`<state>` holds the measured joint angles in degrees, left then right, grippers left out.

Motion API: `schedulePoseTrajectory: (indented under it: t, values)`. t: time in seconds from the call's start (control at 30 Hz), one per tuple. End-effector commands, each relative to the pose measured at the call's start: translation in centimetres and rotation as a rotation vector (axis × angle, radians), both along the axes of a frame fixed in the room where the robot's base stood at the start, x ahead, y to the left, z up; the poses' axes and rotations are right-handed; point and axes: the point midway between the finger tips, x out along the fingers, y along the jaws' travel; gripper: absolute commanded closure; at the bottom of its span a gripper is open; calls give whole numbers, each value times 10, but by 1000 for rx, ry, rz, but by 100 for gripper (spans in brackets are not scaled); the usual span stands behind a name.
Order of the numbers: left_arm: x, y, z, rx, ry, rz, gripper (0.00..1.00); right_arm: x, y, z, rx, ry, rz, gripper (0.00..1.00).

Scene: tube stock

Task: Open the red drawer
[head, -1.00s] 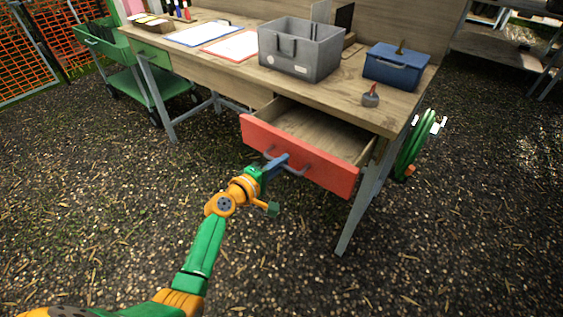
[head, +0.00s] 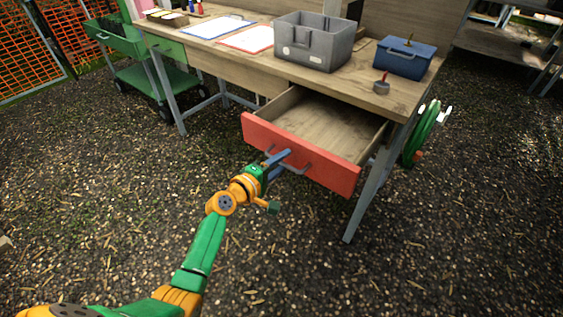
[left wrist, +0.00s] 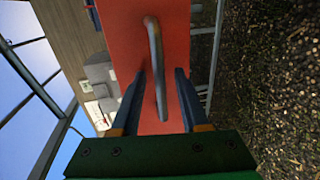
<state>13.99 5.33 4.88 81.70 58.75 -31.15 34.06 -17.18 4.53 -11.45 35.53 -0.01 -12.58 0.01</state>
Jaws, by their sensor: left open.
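The red drawer (head: 327,171) is pulled well out of the wooden desk (head: 232,67), and its bare wooden inside shows empty. Its grey bar handle (head: 299,167) is on the front. My left gripper (head: 284,157) is at the left part of the handle. In the left wrist view the handle (left wrist: 155,62) lies between the two open fingers (left wrist: 162,85), in front of the red drawer front (left wrist: 118,40); I cannot tell whether a finger touches it. My right gripper is not in view.
On the desk are a grey bin (head: 311,47), a blue box (head: 402,60), a small red-topped item (head: 381,86) and clipboards (head: 246,40). A green cart (head: 152,80) stands at the left, a green hose reel (head: 420,135) at the right. The gravel in front is clear.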

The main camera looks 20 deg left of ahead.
Motion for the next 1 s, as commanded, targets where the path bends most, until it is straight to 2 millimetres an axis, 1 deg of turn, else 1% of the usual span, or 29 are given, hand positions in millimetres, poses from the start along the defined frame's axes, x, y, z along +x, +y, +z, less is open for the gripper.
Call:
schedulePoseTrajectory:
  t: [0.17, 0.27, 0.4, 0.53, 0.63, 0.97, 1.0]
  values:
    - [-2, 1, 1, 0, 0, 0, 55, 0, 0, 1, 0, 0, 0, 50]
    - [-18, 7, 5, 2, 1, 1, 55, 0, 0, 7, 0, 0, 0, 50]
    - [-46, 17, 12, 3, 1, 1, 55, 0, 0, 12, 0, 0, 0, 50]
    - [-62, 23, 14, 2, 2, 0, 55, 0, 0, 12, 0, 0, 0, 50]
    - [-65, 24, 15, 0, 1, 0, 55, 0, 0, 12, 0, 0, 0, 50]
    - [-65, 24, 14, 0, 0, 0, 55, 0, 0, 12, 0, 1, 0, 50]
    - [-66, 24, 12, 6, 6, 1, 55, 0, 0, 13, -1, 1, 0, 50]
